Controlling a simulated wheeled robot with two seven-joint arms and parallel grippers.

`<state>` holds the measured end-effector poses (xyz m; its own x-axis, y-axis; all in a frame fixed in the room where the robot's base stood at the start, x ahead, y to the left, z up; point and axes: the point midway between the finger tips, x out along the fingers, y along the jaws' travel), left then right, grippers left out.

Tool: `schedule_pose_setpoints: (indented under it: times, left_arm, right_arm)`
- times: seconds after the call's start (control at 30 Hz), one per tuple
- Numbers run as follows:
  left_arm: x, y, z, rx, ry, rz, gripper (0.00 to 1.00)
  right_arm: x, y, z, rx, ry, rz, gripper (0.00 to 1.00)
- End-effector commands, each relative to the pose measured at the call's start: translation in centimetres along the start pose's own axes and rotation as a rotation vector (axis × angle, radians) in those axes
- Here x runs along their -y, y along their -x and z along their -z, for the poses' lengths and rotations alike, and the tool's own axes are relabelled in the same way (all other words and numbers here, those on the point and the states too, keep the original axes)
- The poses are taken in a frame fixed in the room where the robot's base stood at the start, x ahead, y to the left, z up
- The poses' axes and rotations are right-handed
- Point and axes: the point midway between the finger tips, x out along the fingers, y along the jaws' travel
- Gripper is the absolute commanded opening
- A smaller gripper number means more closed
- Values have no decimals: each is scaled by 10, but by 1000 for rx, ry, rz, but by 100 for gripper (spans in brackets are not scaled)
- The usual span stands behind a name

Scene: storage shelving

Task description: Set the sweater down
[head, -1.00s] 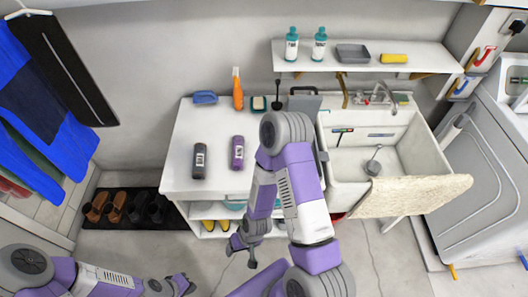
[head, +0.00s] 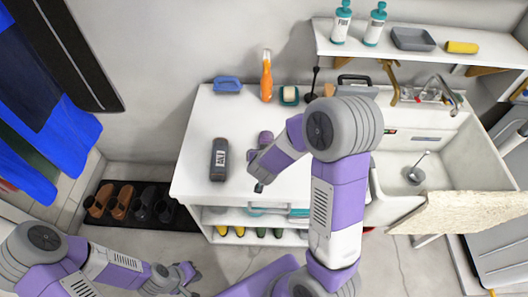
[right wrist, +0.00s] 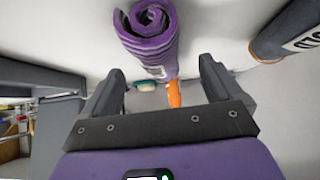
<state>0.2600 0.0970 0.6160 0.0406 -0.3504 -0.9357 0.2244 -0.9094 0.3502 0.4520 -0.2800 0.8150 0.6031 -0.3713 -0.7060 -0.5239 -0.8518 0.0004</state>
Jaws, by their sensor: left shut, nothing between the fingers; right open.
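A purple roll of cloth, perhaps the sweater, lies on the white counter. Its far end (head: 266,139) shows behind my right forearm in the head view, and its spiral end (right wrist: 148,32) shows in the right wrist view. My right gripper (right wrist: 163,68) is open and empty, with the roll ahead of it roughly between the lines of its fingers; whether they touch cannot be told. In the head view my right gripper (head: 258,184) is over the counter's front part, partly hidden by its arm. My left gripper (head: 187,275) is shut and empty, low over the floor.
A dark grey labelled roll (head: 219,160) lies left of the purple one. A sink (head: 398,208) with a beige cloth (head: 465,212) is to the right. Shoes (head: 125,200) are on the floor left.

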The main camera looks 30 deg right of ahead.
Motion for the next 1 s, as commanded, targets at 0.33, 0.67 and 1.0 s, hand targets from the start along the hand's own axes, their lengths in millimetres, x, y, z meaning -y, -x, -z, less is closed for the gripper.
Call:
schedule_pose_setpoints:
  times: [0.33,0.67,1.0]
  left_arm:
    - [9,-23,2,-1,0,0,0]
    - [8,-22,2,-1,0,0,0]
    - [8,-22,2,-1,0,0,0]
  right_arm:
    - [1,-44,-4,2,0,1,93]
    - [2,-43,-2,1,0,2,79]
    - [2,-43,-3,1,0,2,27]
